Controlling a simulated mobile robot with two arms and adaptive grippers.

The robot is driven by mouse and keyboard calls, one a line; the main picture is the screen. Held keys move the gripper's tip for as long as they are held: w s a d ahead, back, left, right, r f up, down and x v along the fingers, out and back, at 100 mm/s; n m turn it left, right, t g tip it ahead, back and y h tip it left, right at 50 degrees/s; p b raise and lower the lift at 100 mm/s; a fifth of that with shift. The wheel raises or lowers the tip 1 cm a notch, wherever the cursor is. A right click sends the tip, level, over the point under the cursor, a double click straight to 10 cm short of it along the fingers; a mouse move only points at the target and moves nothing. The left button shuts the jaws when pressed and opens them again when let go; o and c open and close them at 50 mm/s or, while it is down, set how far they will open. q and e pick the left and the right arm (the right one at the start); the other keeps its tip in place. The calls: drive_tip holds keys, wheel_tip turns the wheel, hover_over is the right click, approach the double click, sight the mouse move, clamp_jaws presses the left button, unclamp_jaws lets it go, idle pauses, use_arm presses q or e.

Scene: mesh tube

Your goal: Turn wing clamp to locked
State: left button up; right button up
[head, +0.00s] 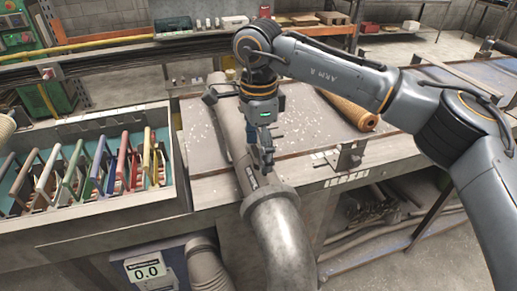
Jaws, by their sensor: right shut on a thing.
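My right gripper (265,158) reaches down from the arm that comes in from the right. Its fingers point down over the grey pipe (235,130), just above the flange, and are shut on a small part there, apparently the wing clamp. The fingers hide most of this part, so its turn position cannot be told. The pipe runs to a wide flange (270,197) and a bent grey elbow (284,240) at the front. My left gripper is out of view.
A brown mesh tube (345,108) lies on the bench (200,150), right of the gripper. A dark bracket (348,157) stands at the bench's front edge. A tray (100,207) of several coloured frames is at left. A display box (147,270) reads 0.0.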

sight(258, 148)
idle(0.3)
drive_tip(key=o, duration=1)
drive_tip(key=shift+o, duration=0.2)
wheel_tip(258, 148, up, 12)
